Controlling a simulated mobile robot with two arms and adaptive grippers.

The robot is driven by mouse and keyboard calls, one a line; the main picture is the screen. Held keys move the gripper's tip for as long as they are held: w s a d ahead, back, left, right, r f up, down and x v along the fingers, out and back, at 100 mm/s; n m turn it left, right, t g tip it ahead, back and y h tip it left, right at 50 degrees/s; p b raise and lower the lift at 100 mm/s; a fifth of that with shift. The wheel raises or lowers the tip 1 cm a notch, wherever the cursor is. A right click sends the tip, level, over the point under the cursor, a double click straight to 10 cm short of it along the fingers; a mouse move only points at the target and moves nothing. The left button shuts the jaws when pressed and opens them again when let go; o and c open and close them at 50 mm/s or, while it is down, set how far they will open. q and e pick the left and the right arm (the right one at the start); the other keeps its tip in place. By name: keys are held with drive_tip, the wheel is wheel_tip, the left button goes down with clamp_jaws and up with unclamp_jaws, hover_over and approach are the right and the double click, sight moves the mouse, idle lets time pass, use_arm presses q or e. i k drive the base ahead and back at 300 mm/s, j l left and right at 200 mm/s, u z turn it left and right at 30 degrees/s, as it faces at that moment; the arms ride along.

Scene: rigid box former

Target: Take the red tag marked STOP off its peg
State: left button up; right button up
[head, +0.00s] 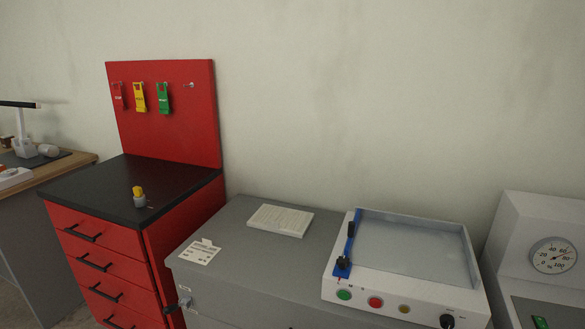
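The red tag (119,97) hangs on the leftmost peg of the red back panel (190,125), at the upper left of the head view. Its white lettering is too small to read for certain. A yellow tag (140,97) and a green tag (164,98) hang to its right, apart from each other. A bare peg (188,85) is at the right of the row. Neither of my grippers shows in the head view.
The panel stands on a red drawer cabinet (130,245) with a black top, where a small yellow-capped object (139,196) stands. At right, a grey bench (225,227) holds papers (280,220) and a white machine (407,288). A desk (50,175) stands at far left.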

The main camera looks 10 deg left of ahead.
sight(119, 101)
drive_tip(key=i+j+z, duration=0.15)
drive_tip(key=j+z, duration=0.15)
drive_tip(key=j, duration=1)
drive_tip(key=j+z, duration=0.25)
drive_tip(key=j, duration=1)
